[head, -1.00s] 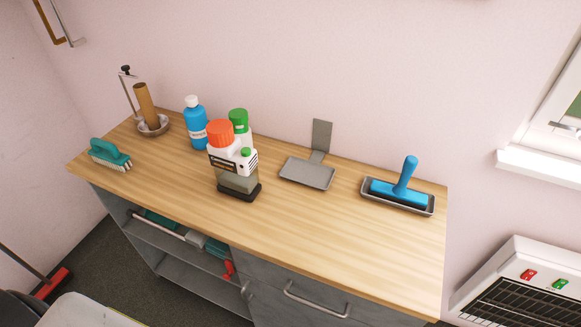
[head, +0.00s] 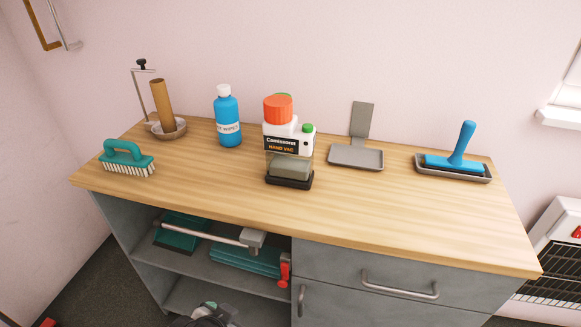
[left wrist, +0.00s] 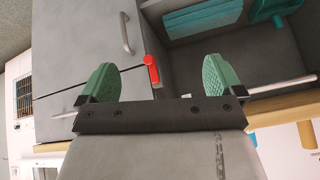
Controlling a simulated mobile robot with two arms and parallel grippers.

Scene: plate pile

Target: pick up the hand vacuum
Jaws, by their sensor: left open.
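My right gripper is in neither view.
A red clamp-like piece (head: 285,272) hangs at the shelf. The front counter is clear.

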